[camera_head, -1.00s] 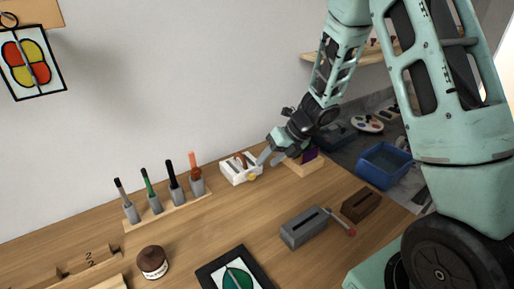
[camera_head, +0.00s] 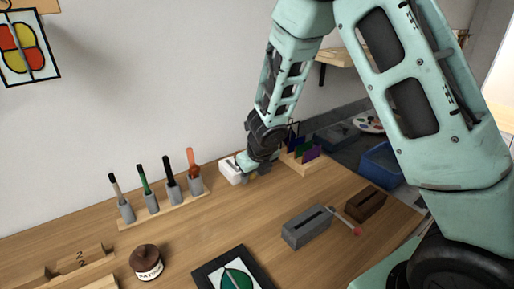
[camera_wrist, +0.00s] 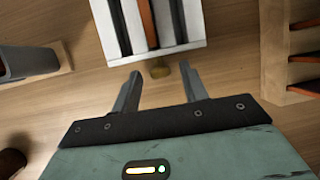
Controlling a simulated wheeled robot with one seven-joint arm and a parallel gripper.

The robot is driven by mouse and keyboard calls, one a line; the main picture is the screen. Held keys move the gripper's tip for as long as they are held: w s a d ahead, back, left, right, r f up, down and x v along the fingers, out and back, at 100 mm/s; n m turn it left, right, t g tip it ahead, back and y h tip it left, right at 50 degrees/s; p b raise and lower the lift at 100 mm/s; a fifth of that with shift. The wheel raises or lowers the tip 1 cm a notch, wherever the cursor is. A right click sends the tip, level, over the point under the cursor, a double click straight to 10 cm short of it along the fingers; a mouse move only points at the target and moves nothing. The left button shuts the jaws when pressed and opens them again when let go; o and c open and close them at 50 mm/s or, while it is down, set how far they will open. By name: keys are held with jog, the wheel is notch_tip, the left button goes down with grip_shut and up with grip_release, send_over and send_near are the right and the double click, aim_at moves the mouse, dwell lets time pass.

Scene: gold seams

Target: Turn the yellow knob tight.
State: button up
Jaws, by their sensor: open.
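The yellow knob (camera_wrist: 161,70) sticks out from the near face of a white block (camera_wrist: 190,46) in the wrist view. The block has dark slots and a brown-orange strip in it. My gripper (camera_wrist: 160,82) is open, with one finger on each side of the knob and a gap to both. Its fingertips reach about as far as the knob and the block's near face. In the head view the white block (camera_head: 230,174) stands against the wall, partly behind my gripper (camera_head: 245,165), and the knob is hidden there.
A rack of several tools (camera_head: 166,208) stands left of the block. A wooden rack with coloured sheets (camera_head: 303,158) stands close on its right. A grey slotted block (camera_head: 305,228) and a brown block (camera_head: 366,202) lie nearer. The table between is clear.

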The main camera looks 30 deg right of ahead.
jog(key=shift+a+f+h+b, duration=0.2)
jog(key=shift+f+h+b, duration=0.1)
jog(key=shift+h, duration=0.2)
jog(key=s+a+r+m+p, duration=0.1)
jog(key=s+r+p, duration=0.3)
jog(key=r, duration=0.4)
jog(key=s+a+r+m+p, duration=0.2)
jog(key=s+r+p, duration=0.3)
jog(key=r, duration=0.4)
jog(key=shift+s+a+r+m+h, duration=0.2)
jog(key=shift+s+m+h, duration=0.1)
jog(key=shift+m, duration=0.5)
